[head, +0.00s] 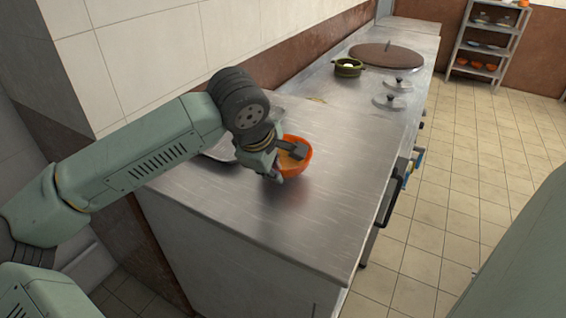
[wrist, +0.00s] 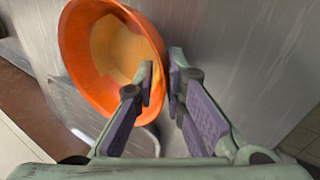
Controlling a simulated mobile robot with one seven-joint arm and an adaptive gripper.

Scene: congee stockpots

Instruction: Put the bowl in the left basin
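An orange bowl (head: 304,162) with a paler inside is at the steel counter, beside my gripper (head: 287,160). In the wrist view the bowl (wrist: 78,48) fills the upper left, its opening turned toward the camera. My gripper (wrist: 163,72) has one finger inside the bowl and the other outside, with the bowl's right wall pinched between the tips. Whether the bowl still touches the counter is unclear. A basin rim (head: 216,152) shows left of the bowl, mostly hidden behind my arm. I cannot tell whether it is the left basin.
The steel counter (head: 330,215) is bare in front and to the right of the bowl. A tiled wall (head: 140,60) bounds the left.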

